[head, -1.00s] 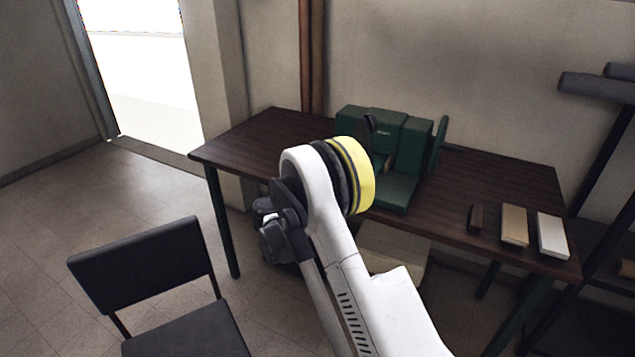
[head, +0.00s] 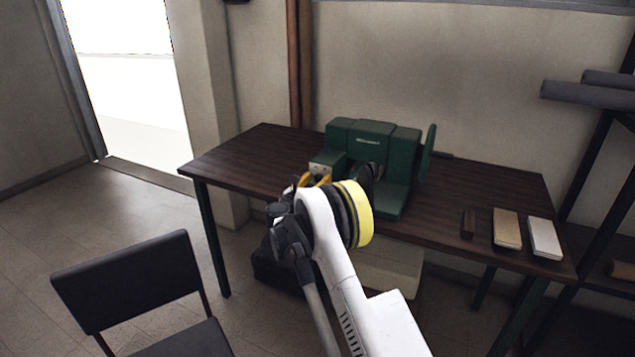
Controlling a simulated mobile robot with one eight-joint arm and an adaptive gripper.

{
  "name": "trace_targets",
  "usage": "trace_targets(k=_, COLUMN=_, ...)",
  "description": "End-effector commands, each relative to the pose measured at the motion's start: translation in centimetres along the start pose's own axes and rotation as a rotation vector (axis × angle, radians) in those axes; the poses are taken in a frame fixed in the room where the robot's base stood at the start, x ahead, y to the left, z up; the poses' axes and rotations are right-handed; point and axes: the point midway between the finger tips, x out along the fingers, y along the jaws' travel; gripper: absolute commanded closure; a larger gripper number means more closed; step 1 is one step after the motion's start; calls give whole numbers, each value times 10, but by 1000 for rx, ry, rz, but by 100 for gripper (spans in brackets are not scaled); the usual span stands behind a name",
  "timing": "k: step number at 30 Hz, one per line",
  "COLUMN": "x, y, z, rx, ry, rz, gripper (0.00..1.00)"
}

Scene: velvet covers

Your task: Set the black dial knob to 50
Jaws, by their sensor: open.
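A green machine (head: 372,140) stands on the dark wooden table, near its back edge. A small pale panel (head: 327,164) shows at its left front, partly hidden by my arm. I cannot make out the black dial knob or any scale marks; they are too small or hidden. My gripper is mostly hidden behind my white arm and its yellow-ringed joint; a dark part of it (head: 365,179) shows in front of the machine. It is open, and no contact with the machine can be made out.
The table (head: 255,160) has clear room on its left. A dark brown block (head: 468,223), a tan block (head: 507,228) and a white block (head: 544,238) lie at its right. A black chair (head: 130,280) stands at front left, and shelving with grey rolls (head: 590,94) at right.

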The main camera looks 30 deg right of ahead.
Motion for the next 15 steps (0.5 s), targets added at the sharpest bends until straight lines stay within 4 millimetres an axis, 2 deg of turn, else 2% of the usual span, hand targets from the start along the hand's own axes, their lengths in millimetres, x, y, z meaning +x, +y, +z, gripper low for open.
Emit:
trace_targets(k=7, x=1, y=0, z=0, rx=0, ry=0, rz=0, gripper=50)
trace_targets(k=8, x=1, y=0, z=0, rx=0, ry=0, rz=0, gripper=57)
trace_targets(k=12, x=1, y=0, z=0, rx=0, ry=0, rz=0, gripper=100)
trace_targets(k=15, x=0, y=0, z=0, rx=0, ry=0, rz=0, gripper=100)
